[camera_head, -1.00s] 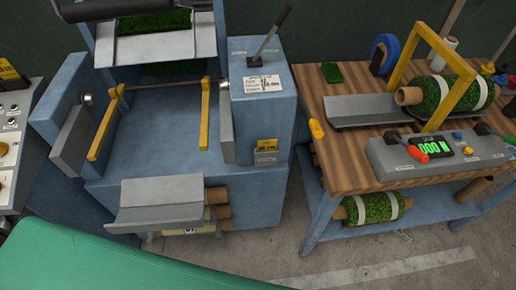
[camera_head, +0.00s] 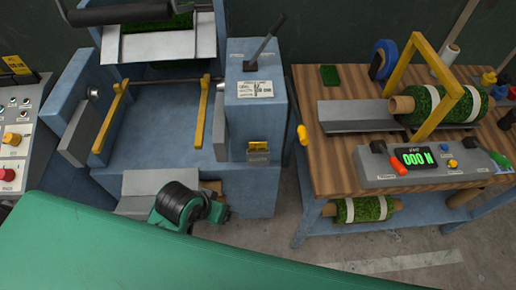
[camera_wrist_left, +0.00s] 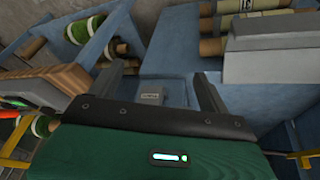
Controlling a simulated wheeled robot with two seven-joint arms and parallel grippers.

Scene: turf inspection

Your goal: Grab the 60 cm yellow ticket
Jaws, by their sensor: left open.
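A small yellow ticket (camera_head: 258,146) stands in a grey holder (camera_head: 258,157) on the front of the blue machine's right block; its print is too small to read. Another yellow tag (camera_head: 16,64) is at the far left by the control panel. My left wrist shows low in front of the machine in the head view, below and left of the ticket. In the left wrist view my left gripper (camera_wrist_left: 160,78) has its fingers apart with nothing between them. A small grey labelled block (camera_wrist_left: 150,95) on the blue surface shows beyond the fingers. My right gripper is out of view.
The blue machine (camera_head: 160,115) has yellow arms and a lever (camera_head: 268,40). A wooden bench (camera_head: 335,165) on the right carries a turf roll (camera_head: 430,105) and a control box (camera_head: 375,178). A turf roll (camera_head: 362,210) lies on its lower shelf. Floor shows between machine and bench.

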